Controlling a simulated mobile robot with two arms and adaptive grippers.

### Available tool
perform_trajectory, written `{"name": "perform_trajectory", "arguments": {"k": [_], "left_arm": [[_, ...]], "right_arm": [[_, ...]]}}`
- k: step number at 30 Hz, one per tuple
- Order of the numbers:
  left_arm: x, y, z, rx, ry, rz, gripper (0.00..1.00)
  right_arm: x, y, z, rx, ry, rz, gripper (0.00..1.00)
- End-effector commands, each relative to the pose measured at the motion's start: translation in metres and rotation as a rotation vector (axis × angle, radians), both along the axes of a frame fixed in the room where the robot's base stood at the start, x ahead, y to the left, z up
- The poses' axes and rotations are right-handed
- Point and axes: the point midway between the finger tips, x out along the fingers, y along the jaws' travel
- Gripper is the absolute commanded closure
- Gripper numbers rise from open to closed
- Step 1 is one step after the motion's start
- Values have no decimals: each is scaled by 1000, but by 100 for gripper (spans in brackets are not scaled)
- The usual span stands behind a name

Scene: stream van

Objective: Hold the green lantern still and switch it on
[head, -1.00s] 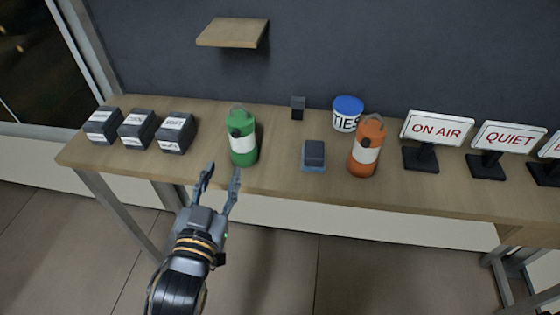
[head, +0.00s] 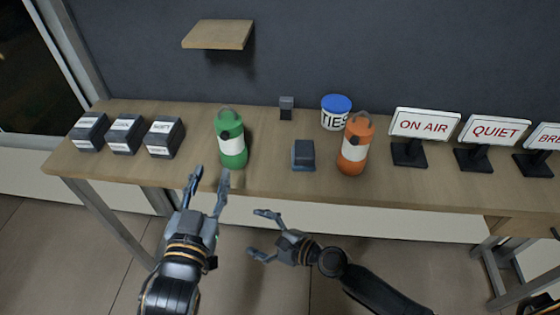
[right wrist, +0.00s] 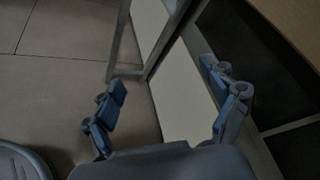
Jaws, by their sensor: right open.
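The green lantern (head: 231,145) stands upright on the wooden table in the head view. It has a white band, a dark round part near its top and a handle. My left gripper (head: 208,176) is open just in front of the lantern, with its fingertips near the table's front edge and nothing between them. My right gripper (head: 258,233) is open and empty, in front of the table and below its top, to the right of the left gripper. It also shows in the right wrist view (right wrist: 168,92), with floor and table legs beyond its fingers.
An orange lantern (head: 354,146), a dark blue block (head: 303,155) and a white tub with a blue lid (head: 336,113) stand right of the green lantern. Labelled black boxes (head: 124,135) stand left. Signs (head: 424,123) stand at the right. A small shelf (head: 218,35) hangs above.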

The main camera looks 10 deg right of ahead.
Motion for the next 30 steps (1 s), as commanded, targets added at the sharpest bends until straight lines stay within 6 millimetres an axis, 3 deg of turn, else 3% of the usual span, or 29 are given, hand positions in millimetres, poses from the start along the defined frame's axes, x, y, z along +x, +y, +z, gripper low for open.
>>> {"name": "perform_trajectory", "arguments": {"k": [1,6,9,15,21,25,30], "left_arm": [[0,0,0,0,0,0,62],[0,0,0,0,0,0,62],[0,0,0,0,0,0,62],[0,0,0,0,0,0,62],[0,0,0,0,0,0,62],[0,0,0,0,0,0,62],[0,0,0,0,0,0,62]], "right_arm": [[-2,11,25,90,26,13,15],[-17,39,100,386,163,63,15],[-4,25,135,515,241,48,15],[38,-33,169,630,314,-50,15],[56,-66,188,697,360,-105,15],[64,-67,192,709,366,-114,15],[80,-49,193,709,365,-111,15]]}}
